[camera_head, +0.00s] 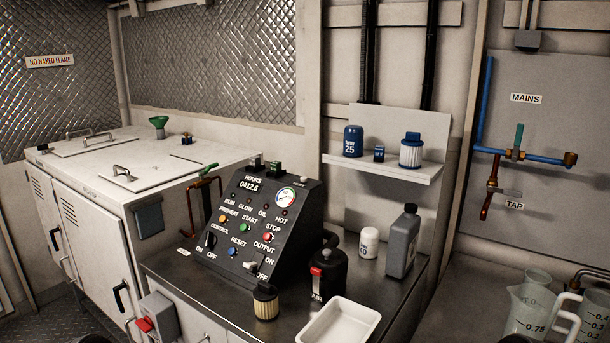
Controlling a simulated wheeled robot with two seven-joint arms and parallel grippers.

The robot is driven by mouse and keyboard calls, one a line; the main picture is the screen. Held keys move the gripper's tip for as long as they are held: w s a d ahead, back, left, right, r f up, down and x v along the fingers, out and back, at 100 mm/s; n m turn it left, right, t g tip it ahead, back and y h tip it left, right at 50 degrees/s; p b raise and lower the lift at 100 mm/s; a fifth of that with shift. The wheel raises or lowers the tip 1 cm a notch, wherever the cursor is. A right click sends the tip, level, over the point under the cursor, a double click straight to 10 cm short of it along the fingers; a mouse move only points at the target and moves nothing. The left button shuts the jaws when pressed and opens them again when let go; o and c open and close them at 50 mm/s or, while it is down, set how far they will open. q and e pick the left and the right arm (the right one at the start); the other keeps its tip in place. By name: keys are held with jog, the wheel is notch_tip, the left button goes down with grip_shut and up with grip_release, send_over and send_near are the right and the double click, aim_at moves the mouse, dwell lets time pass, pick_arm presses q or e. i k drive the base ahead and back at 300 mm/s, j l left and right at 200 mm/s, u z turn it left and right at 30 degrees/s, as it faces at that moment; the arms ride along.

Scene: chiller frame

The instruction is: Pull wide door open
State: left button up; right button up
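A white cabinet (150,160) stands at the left, with two vented doors on its front. The nearer door (95,243) looks like the wider one and appears shut. It has a dark upright handle (121,298) near its right edge, low in the view. Neither of my grippers can be made out.
A grey box with a red switch (146,325) sticks out just right of the door handle. A steel counter (205,292) beside it carries a black control panel (255,225), a filter, bottles and a white tray (339,324). Dark floor (70,318) shows before the cabinet.

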aim_at(97, 238)
jog(key=u, duration=1.25)
jog(key=z, duration=0.45)
jog(key=i+j+z, duration=0.15)
jog(key=j+z, duration=0.2)
jog(key=i+j+z, duration=0.15)
jog(key=j+z, duration=0.2)
jog(key=i+j+z, duration=0.1)
jog(key=j+z, duration=0.25)
jog(key=i+j+z, duration=0.1)
jog(key=j, duration=0.9)
jog(key=j+z, duration=0.1)
jog(key=j, duration=0.95)
jog(key=i, duration=0.05)
